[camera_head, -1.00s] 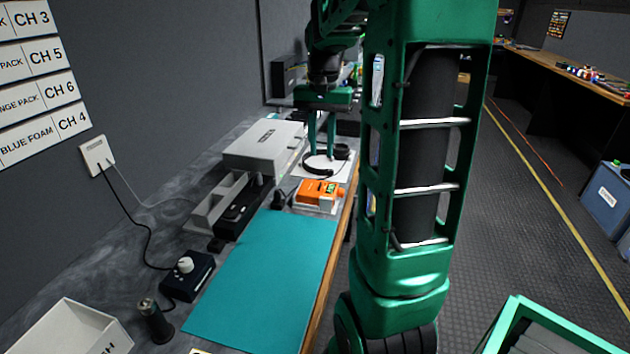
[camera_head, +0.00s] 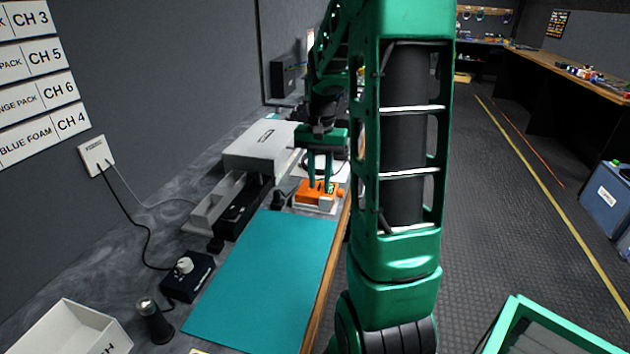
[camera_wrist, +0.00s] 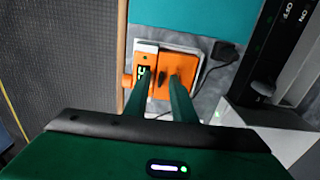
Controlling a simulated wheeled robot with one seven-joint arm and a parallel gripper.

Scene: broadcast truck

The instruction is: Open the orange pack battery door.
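The orange pack (camera_head: 309,194) lies on a pale base on the bench, beyond the teal mat. Whether the tips touch the pack is unclear.
The teal mat (camera_head: 262,280) lies clear in front of the pack. A grey case (camera_head: 262,145) and a long grey tray (camera_head: 217,200) stand to the left. A black box with a white knob (camera_head: 187,275) and a white bin (camera_head: 66,332) are nearer. The bench's wooden edge runs along the right.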

